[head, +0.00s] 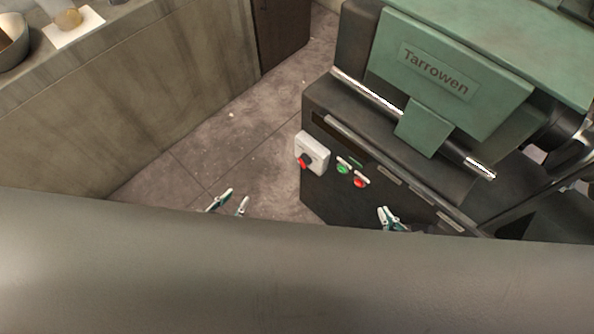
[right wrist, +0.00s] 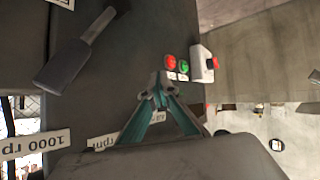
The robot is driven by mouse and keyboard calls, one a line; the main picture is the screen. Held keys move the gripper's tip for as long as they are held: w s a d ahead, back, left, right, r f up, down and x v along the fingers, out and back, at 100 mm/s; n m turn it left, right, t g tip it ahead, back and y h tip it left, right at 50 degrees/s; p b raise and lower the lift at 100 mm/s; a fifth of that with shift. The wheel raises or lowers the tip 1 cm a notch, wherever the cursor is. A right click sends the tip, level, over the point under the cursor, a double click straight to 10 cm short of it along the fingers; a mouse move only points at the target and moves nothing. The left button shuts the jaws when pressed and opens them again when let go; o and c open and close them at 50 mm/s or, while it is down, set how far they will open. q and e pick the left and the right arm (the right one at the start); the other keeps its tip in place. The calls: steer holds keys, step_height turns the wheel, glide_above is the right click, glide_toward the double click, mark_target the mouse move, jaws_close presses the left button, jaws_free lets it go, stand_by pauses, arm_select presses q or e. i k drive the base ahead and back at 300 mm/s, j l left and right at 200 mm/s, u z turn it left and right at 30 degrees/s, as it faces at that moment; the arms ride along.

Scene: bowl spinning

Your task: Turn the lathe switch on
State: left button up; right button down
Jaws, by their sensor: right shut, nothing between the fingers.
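The lathe (head: 450,85) is a dark machine with a green cover at the right of the head view. On its front face sits a white switch box (head: 318,150) with a red and black knob (head: 304,161). A green button (head: 343,168) and a red button (head: 361,181) are beside it. In the right wrist view the white box (right wrist: 199,68), green button (right wrist: 184,67) and red button (right wrist: 170,62) show just beyond my fingertips. My right gripper (head: 388,217) is shut and empty near the lathe front; its tips show in the wrist view (right wrist: 160,92). My left gripper (head: 231,203) is open and empty, left of the lathe.
A counter (head: 130,90) runs along the left, with a bowl (head: 12,42) on top. Bare floor (head: 225,135) lies between counter and lathe. A dark lever (right wrist: 80,55) and a "1000 rpm" label (right wrist: 35,145) show in the right wrist view.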

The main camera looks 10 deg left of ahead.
mark_target(304, 161)
steer(key=k+l+u, duration=0.25)
steer(key=l, duration=0.25)
steer(key=k+l+u, duration=0.3)
steer(key=l, duration=0.2)
steer(key=i, duration=0.15)
